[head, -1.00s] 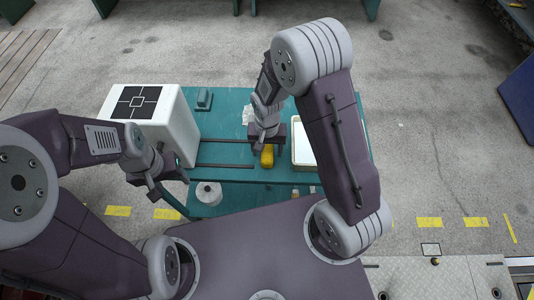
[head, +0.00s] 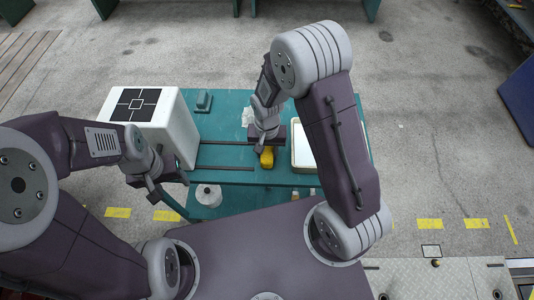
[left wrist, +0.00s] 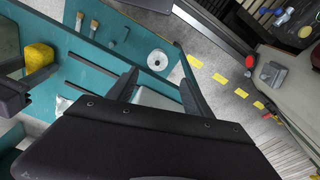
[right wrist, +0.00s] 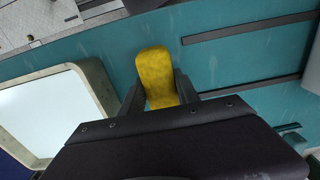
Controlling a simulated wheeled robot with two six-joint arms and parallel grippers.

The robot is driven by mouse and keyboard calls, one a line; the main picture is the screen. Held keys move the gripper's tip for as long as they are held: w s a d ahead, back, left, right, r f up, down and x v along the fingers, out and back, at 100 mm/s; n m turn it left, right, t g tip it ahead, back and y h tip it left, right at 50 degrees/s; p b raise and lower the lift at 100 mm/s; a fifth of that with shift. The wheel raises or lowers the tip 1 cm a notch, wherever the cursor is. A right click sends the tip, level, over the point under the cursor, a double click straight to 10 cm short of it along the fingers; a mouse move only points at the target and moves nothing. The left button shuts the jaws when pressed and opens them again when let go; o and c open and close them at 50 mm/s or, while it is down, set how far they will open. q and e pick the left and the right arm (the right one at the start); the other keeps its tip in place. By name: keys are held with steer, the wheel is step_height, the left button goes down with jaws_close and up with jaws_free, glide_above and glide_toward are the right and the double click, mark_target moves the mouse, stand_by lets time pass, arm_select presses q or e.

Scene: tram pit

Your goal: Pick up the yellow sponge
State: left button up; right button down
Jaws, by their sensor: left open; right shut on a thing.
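The yellow sponge (head: 267,157) is at the middle of the teal table (head: 232,176). In the right wrist view the sponge (right wrist: 156,76) sits between the two fingers of my right gripper (right wrist: 160,92), which is shut on it. The sponge also shows in the left wrist view (left wrist: 39,57), at the left edge. I cannot tell whether it touches the table. My left gripper (left wrist: 158,88) is open and empty, near the table's left front side, left of the sponge.
A white box with a black marker (head: 170,127) stands at the table's left. A white tray (head: 301,147) is just right of the sponge. A white roll (head: 208,195) and brushes (left wrist: 86,24) are at the front. Dark rails (head: 226,168) run across the table.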

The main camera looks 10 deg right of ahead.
mark_target(268, 150)
step_height(268, 150, up, 3)
steer(key=shift+s+d+r, duration=0.1)
steer(key=shift+s, duration=0.05)
steer(key=s+d+r, duration=0.5)
steer(key=s+r, duration=0.1)
steer(key=s, duration=0.4)
steer(key=shift+d+r, duration=0.15)
steer(key=shift+r, duration=0.1)
steer(key=c, duration=1.5)
jaws_free()
steer(key=c, duration=0.6)
